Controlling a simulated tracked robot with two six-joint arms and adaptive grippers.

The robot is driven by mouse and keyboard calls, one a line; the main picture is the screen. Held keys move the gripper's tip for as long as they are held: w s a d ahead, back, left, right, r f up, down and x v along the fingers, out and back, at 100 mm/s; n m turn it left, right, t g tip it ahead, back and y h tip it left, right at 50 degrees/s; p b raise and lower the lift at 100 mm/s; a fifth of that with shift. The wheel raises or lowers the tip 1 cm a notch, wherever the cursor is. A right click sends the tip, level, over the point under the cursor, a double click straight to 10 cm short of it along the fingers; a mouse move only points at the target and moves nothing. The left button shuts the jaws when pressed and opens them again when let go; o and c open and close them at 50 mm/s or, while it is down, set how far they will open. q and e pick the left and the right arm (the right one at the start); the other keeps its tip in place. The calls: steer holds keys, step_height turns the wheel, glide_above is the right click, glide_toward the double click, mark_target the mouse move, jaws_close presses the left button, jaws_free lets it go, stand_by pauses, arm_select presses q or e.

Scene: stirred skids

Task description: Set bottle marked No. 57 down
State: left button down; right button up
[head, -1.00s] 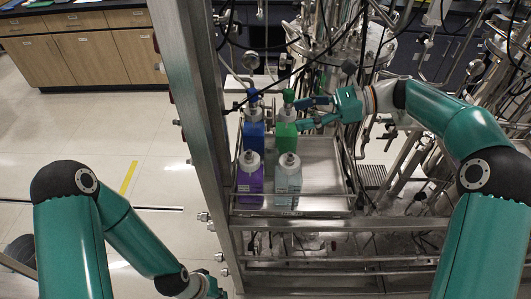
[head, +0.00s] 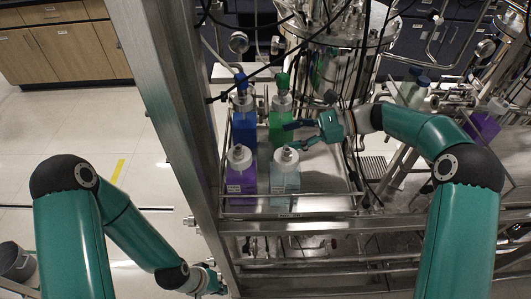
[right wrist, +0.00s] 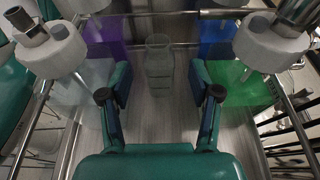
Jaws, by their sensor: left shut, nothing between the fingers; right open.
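My right gripper (head: 298,133) is open, its fingers pointing left between the green bottle (head: 281,122) and the clear pale bottle (head: 285,180). In the right wrist view, my right gripper (right wrist: 160,95) has nothing between its fingertips. A small translucent grey-green bottle (right wrist: 158,65) stands ahead of the fingers, apart from them. The blue bottle (head: 244,128) and purple bottle (head: 241,180) stand at the left. All stand upright on the metal tray. I cannot read No. 57 on any label. My left gripper (head: 213,284) is shut and empty, low at the left.
The metal tray (head: 325,195) has free room at its right. A steel frame post (head: 165,95) rises left of the bottles. Vessels, pipes and cables crowd the back. More bottles, one purple (head: 484,125), stand at the far right.

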mark_target(265, 139)
steer(key=shift+r+p+x, duration=0.1)
steer(key=shift+p+x, duration=0.25)
steer(key=shift+x, duration=1.45)
steer(key=shift+r+p+x, duration=0.15)
steer(key=shift+p+x, duration=0.15)
steer(key=shift+x, duration=1.5)
jaws_close()
